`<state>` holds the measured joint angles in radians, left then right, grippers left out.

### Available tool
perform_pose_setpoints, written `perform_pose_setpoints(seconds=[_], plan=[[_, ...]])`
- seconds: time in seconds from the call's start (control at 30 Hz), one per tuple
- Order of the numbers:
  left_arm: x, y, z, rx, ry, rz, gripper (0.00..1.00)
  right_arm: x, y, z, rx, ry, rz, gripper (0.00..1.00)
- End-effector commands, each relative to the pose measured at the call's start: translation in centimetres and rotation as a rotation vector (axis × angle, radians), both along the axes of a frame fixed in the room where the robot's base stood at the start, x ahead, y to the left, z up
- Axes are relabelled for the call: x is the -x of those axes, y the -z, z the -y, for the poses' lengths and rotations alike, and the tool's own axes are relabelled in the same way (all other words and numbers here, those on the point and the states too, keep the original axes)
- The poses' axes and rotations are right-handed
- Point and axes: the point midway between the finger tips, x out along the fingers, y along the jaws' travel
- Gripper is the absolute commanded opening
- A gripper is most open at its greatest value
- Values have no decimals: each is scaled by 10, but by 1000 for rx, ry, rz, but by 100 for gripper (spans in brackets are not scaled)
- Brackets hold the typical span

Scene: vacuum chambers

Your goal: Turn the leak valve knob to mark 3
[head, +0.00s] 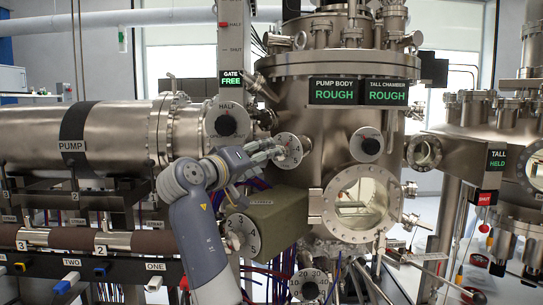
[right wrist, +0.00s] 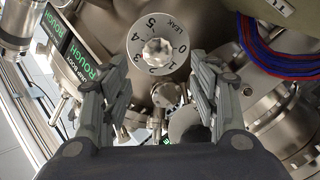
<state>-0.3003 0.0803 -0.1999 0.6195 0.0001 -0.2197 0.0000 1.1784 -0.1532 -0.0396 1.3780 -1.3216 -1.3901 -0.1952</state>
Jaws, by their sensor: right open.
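The leak valve has a round pale dial (right wrist: 158,30) lettered LEAK, with figures 0 to 5 around its edge. At its centre is a pale fluted knob (right wrist: 158,52). I cannot make out which mark the knob points to. My right gripper (right wrist: 160,72) is open, with one finger on each side of the dial's lower part in the right wrist view. Nothing is between the fingers but the view of the knob; no contact shows. In the head view the right gripper (head: 277,149) reaches to the dial (head: 292,143) and partly hides it. My left gripper is not in view.
Another dial with a dark knob (head: 371,146) sits to the right on the chamber, above a round window (head: 359,203). A HALF dial (head: 227,123) is to the left. A greenish box (head: 274,219) with a numbered dial (head: 242,235) is below the gripper.

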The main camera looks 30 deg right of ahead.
Motion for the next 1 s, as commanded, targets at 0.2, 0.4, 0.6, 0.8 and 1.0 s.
perform_pose_setpoints(seconds=[0.2,0.4,0.6,0.8,1.0], plan=[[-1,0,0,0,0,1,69,15,1,-32,-1,-2,0,56],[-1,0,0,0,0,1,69,20,1,-41,-1,1,-2,56],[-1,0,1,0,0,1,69,20,1,-41,0,1,-1,56],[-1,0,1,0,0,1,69,20,1,-41,0,1,-1,56],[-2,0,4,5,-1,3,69,20,0,-41,0,0,-1,56]])
